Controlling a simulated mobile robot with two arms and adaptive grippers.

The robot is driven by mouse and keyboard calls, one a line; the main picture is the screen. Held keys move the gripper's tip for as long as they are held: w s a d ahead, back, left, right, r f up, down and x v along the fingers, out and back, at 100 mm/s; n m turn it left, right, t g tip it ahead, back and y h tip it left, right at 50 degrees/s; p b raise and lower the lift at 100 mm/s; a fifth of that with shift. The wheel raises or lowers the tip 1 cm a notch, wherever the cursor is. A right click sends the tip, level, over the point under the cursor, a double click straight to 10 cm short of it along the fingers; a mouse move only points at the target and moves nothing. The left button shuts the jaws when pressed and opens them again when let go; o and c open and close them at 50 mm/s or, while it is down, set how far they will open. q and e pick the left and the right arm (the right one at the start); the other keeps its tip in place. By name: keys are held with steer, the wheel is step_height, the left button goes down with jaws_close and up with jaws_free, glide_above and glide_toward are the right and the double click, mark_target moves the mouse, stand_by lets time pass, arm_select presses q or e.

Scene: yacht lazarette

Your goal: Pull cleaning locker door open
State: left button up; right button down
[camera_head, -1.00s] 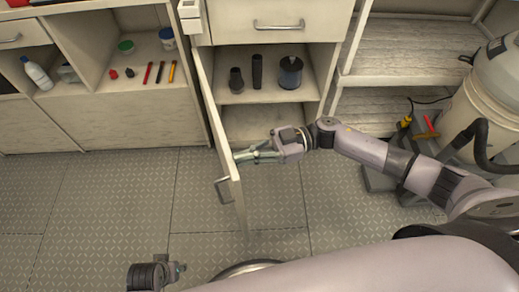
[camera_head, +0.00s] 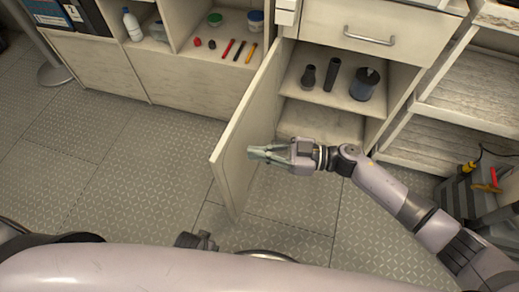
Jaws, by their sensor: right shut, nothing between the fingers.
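The cleaning locker door (camera_head: 252,125) is hinged at the left of the locker opening and stands wide open, swung out over the floor. Its inner face is toward me; its outer handle is hidden. My right gripper (camera_head: 260,153) is shut and empty, on the inner side of the door near its free edge. Its fingertips are at or very near the inner face; I cannot tell if they touch. A dark arm joint (camera_head: 196,241) of mine shows at the bottom; my left gripper's fingers do not show.
The locker shelf (camera_head: 318,95) holds two dark nozzles and a blue-black canister (camera_head: 364,85). A closed drawer (camera_head: 350,37) is above. Open shelves (camera_head: 445,140) are at the right, with a cluttered grey item below.

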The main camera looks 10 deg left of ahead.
steer(key=d, duration=1.2)
steer(key=shift+w, duration=0.3)
